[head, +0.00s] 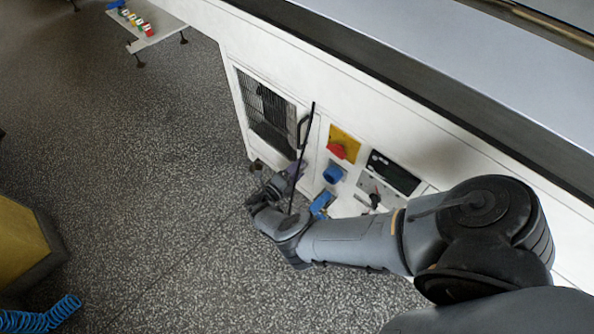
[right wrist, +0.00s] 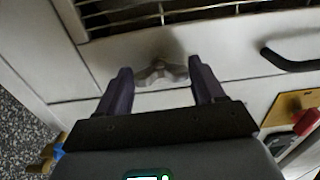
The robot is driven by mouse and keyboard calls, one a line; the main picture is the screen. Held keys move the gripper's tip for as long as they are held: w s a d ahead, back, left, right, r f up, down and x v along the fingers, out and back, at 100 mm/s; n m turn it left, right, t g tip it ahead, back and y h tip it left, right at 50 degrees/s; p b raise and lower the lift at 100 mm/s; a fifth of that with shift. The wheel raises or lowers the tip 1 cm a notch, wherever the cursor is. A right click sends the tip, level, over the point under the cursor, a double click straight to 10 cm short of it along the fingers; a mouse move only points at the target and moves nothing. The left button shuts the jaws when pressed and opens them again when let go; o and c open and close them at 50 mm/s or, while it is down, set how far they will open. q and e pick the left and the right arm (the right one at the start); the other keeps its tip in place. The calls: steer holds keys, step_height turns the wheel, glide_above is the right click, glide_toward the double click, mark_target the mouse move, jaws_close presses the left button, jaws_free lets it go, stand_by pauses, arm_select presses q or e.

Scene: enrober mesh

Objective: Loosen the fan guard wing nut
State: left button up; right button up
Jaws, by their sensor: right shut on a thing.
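The wing nut (right wrist: 160,73) is a small grey metal piece with two wings. It sits on the white panel just below the fan guard (right wrist: 165,12), a grille of metal bars. The guard also shows in the head view (head: 268,112) on the side of the white machine. My right gripper (right wrist: 160,76) is shut on the wing nut, one dark finger at each side of it. In the head view my right gripper (head: 281,184) is low by the panel, and the wing nut is hidden there. My left gripper is not in view.
A black handle (right wrist: 292,62) is right of the nut. A yellow plate with a red knob (head: 337,150), a blue knob (head: 333,173) and a black display (head: 393,172) are farther right. A yellow box (head: 22,245) and blue coiled hose (head: 42,316) are at lower left. Floor between is clear.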

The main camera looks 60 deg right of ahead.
steer(key=o, duration=1)
steer(key=shift+d, duration=0.1)
steer(key=shift+o, duration=0.2)
steer(key=b+v, duration=0.1)
steer(key=v, duration=1)
steer(key=shift+d, duration=0.1)
